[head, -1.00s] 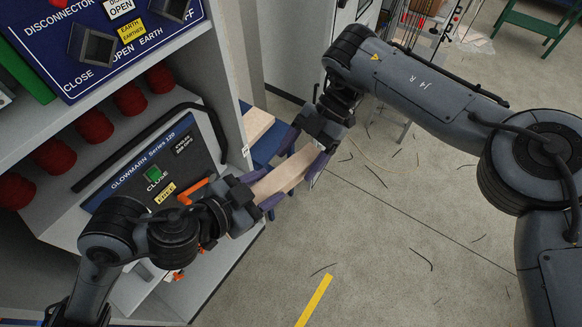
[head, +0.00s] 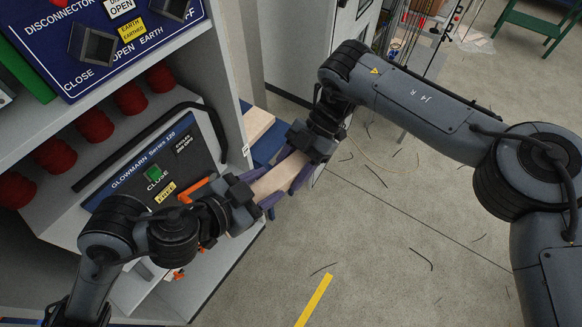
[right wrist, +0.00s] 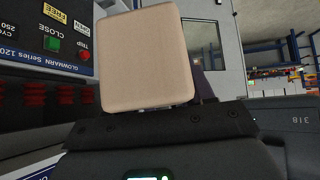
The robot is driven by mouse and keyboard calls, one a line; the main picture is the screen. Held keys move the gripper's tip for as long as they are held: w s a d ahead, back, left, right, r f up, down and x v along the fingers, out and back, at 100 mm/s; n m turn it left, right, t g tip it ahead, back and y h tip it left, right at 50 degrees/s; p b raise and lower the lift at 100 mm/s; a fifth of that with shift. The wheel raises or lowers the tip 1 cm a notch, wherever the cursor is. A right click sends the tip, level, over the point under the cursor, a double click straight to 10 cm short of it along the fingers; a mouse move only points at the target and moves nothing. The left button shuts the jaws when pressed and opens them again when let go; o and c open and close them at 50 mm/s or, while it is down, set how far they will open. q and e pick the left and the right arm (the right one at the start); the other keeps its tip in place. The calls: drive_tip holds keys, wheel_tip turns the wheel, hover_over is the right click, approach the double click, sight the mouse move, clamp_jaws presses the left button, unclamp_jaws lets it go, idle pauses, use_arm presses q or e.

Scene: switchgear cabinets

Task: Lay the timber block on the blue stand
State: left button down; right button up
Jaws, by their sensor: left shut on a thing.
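The timber block (head: 279,178), pale wood, is held in the air between my arms in the head view. My left gripper (head: 261,196) is shut on its near-left end. My right gripper (head: 294,170) has its purple fingers on either side of the other end; whether they press on it is unclear. In the right wrist view the block's end face (right wrist: 147,62) fills the space in front of the gripper. The blue stand (head: 268,147) is behind, beside the cabinet, partly hidden by the cabinet edge and the right gripper. A pale wooden piece (head: 256,124) lies on it.
The switchgear cabinet (head: 232,85), with a blue panel and red knobs, stands close on the left. An orange handle (head: 196,189) is near my left wrist. The concrete floor (head: 400,230) to the right is open, with scattered dark strands.

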use_arm(q)
drive_tip(key=shift+s+d+r, duration=0.1)
drive_tip(key=shift+d+r, duration=0.05)
drive_tip(key=shift+d, duration=0.05)
use_arm(e)
drive_tip(key=shift+a, duration=0.1)
drive_tip(key=c, duration=0.5)
use_arm(q)
drive_tip(key=c, duration=0.7)
unclamp_jaws()
drive_tip(key=shift+c, duration=0.2)
use_arm(e)
drive_tip(key=shift+c, duration=0.8)
use_arm(q)
drive_tip(key=o, duration=0.4)
